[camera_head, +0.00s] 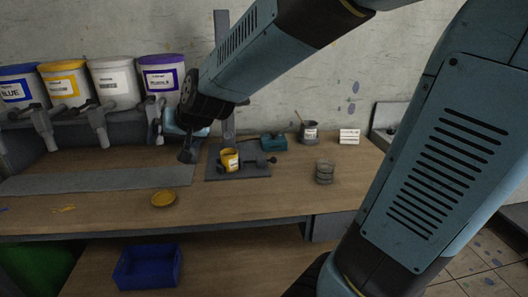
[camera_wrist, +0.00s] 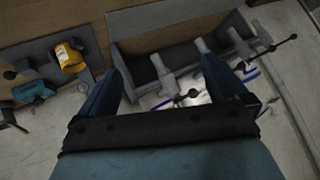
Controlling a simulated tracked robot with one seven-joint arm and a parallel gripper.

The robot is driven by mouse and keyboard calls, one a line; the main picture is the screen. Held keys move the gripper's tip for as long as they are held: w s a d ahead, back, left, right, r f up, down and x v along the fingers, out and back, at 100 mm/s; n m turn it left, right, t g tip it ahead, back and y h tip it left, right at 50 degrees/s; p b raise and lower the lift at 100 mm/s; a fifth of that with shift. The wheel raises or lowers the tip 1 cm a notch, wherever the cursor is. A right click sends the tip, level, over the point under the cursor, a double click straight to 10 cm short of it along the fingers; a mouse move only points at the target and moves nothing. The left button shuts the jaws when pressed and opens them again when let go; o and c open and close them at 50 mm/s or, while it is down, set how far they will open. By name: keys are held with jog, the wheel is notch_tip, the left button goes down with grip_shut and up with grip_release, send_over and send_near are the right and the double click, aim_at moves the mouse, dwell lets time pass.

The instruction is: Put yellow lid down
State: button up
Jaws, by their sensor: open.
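The yellow lid (camera_head: 164,198) lies flat on the wooden workbench (camera_head: 240,200), near its front edge, in the head view. I do not make it out in the wrist view. My gripper (camera_head: 187,155) is above the bench, up and to the right of the lid and apart from it. In the wrist view its two fingers (camera_wrist: 170,85) are spread with nothing between them. A small yellow paint can (camera_head: 230,159) stands on a dark plate on the bench, right of my gripper; it also shows in the wrist view (camera_wrist: 70,58).
Several paint buckets (camera_head: 113,82) with dispensers stand on a rack at the back left. A grey strip (camera_head: 95,180) lies on the bench. A glass-like cup (camera_head: 325,172) and a dark can (camera_head: 309,132) stand to the right. A blue bin (camera_head: 148,266) sits on the lower shelf.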

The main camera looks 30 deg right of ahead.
jog(key=s+d+r+g+h, duration=0.1)
jog(key=s+d+h, duration=0.1)
jog(key=s+d, duration=0.5)
jog(key=s+d+r+n+g+h, duration=0.1)
jog(key=s+d+g, duration=0.1)
jog(key=s+d, duration=0.5)
jog(key=s, duration=0.6)
jog(key=shift+g+h, duration=0.3)
jog(key=shift+h, duration=0.1)
